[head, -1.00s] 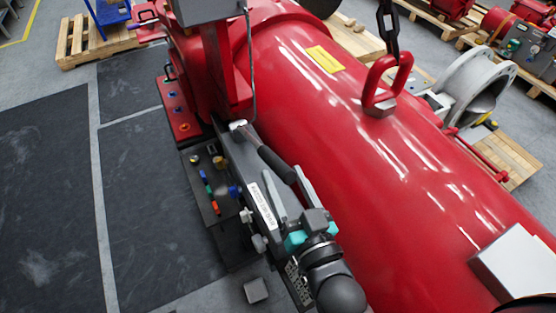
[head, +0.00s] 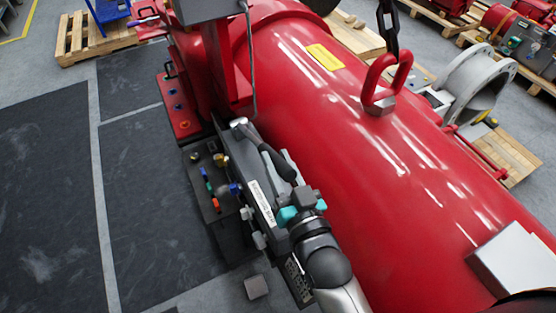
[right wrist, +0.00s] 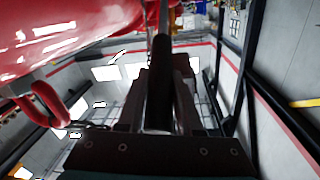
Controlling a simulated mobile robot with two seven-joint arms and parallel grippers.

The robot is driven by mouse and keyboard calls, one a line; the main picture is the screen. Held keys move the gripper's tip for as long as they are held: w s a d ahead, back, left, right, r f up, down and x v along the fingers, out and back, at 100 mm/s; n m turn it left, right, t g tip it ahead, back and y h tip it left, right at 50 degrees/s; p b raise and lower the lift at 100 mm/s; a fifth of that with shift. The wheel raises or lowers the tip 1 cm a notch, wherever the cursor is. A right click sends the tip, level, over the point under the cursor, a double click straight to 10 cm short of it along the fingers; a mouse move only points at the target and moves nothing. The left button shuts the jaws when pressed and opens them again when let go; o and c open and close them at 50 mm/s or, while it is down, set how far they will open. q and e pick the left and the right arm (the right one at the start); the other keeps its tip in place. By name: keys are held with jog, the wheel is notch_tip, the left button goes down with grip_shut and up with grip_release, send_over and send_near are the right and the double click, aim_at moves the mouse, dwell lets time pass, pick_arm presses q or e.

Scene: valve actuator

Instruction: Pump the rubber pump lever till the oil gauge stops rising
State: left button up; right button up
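The black rubber pump lever (head: 277,163) slants down and right from a metal joint on the grey pump unit beside the red cylinder. My right gripper (head: 279,172), with grey fingers and teal parts, reaches up from the bottom, its fingers on either side of the lever's near end. In the right wrist view the lever (right wrist: 161,75) runs between the two fingers of the gripper (right wrist: 163,75). A thin light gap shows beside it, so the fingers look open around it. I cannot make out the oil gauge. My left gripper is not in view.
The large red cylinder (head: 400,180) fills the right side, with a red lifting ring (head: 385,85) and chain on top. A dark panel (head: 205,180) with coloured knobs stands left of the pump. Dark floor mats (head: 50,190) lie clear at left.

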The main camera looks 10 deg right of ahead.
grip_shut()
dwell(0.9)
